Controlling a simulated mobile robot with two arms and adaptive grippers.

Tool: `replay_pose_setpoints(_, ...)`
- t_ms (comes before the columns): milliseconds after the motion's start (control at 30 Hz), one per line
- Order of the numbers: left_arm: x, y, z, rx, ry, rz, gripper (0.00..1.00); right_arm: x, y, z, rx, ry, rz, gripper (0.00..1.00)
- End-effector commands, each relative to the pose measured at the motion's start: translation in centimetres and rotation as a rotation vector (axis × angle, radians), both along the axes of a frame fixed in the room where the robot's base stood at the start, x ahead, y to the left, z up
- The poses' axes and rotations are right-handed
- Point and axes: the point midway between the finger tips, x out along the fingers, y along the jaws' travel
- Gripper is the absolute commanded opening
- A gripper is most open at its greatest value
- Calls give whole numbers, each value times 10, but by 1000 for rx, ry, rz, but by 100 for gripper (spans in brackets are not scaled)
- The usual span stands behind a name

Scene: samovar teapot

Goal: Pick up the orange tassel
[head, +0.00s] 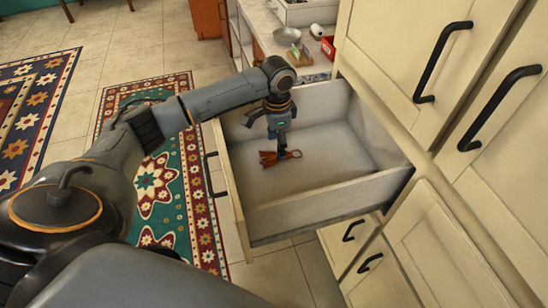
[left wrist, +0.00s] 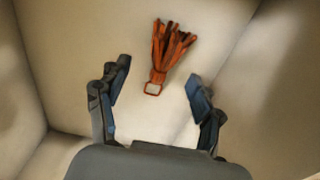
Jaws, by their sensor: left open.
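The orange tassel (head: 270,158) lies on the bottom of an open drawer (head: 330,190) in the head view. In the left wrist view the tassel (left wrist: 168,52) has its strands pointing up and a small metal ring at its lower end. My left gripper (head: 281,150) reaches down into the drawer, beside the tassel in the head view. In the left wrist view the left gripper (left wrist: 158,82) is open, with the ring end of the tassel between its fingertips in the picture. The fingers hold nothing. My right gripper is not in view.
The drawer walls surround my left gripper on its sides. Cream cabinet doors with black handles (head: 443,62) stand at the right. A counter with small items, including a metal bowl (head: 287,35), lies behind. Patterned rugs (head: 158,170) cover the floor at left.

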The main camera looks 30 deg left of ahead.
Motion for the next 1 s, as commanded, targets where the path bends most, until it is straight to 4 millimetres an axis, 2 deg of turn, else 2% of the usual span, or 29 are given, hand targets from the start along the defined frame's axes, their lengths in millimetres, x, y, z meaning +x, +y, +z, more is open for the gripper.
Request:
replay_pose_setpoints(167,-1,3,-13,1,2,2,66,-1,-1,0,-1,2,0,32)
replay_pose_setpoints(433,-2,11,-50,1,0,0,66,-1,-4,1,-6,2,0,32)
replay_pose_setpoints(733,-1,10,-56,1,-2,-1,66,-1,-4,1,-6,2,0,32)
replay_pose_setpoints(767,-1,10,-56,1,-2,-1,62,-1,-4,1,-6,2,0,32)
replay_pose_setpoints(1000,-1,10,-56,1,-2,-1,15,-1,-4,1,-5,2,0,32)
